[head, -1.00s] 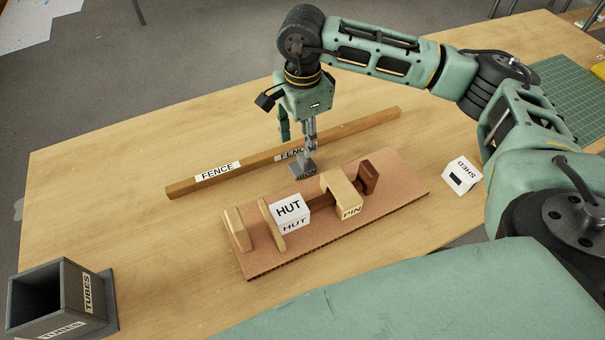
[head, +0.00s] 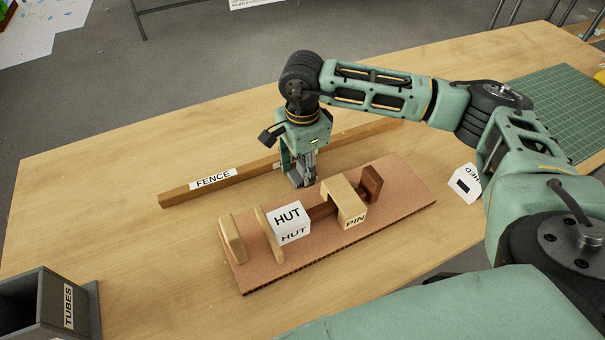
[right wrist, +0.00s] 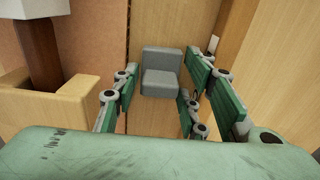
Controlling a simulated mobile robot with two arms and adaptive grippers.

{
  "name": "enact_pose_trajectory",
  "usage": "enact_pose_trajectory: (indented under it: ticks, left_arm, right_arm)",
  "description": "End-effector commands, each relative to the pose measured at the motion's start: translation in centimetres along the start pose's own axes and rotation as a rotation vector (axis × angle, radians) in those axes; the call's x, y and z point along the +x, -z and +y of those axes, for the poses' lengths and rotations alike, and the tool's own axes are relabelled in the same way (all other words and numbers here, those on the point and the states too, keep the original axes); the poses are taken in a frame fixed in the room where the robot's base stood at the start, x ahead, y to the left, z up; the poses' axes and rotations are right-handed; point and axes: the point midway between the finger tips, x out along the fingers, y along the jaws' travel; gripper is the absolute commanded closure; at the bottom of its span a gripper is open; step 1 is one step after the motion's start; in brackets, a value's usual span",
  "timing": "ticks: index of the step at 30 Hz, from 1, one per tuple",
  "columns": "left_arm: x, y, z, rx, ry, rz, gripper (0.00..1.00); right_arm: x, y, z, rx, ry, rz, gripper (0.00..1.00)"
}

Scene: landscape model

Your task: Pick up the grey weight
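The grey weight (right wrist: 161,73) is a small stepped block. In the right wrist view it sits between and just beyond the fingertips of my right gripper (right wrist: 158,95). The fingers are spread, with one on each side of it, and I see no contact. In the head view my right gripper (head: 303,180) points down at the table between the fence and the brown board. It hides most or all of the weight there. My left gripper is not in view.
The wooden fence bar (head: 213,182) lies behind the gripper. The brown board (head: 255,283) in front carries the white hut (head: 288,222) and the tan pin block (head: 346,202). The shed block (head: 464,184) is at right, the dark tubes box (head: 68,308) at lower left.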

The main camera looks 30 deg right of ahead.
Motion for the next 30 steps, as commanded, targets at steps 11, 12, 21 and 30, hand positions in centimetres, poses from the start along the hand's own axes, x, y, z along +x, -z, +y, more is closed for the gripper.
enact_pose_trajectory:
  ticks: [11,12,21,30]
  left_arm:
    - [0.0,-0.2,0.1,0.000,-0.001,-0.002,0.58]
    - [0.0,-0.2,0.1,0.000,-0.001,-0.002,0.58]
    - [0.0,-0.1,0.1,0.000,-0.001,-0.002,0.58]
    - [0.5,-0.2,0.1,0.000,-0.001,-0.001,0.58]
  right_arm:
    - [-0.1,0.0,0.0,0.000,0.000,0.000,0.93]
    - [-0.1,0.0,0.0,0.000,0.000,0.000,0.97]
    - [-0.1,0.0,-0.1,0.000,0.002,-0.001,1.00]
    - [-3.6,-0.1,-0.2,0.000,0.007,-0.003,1.00]
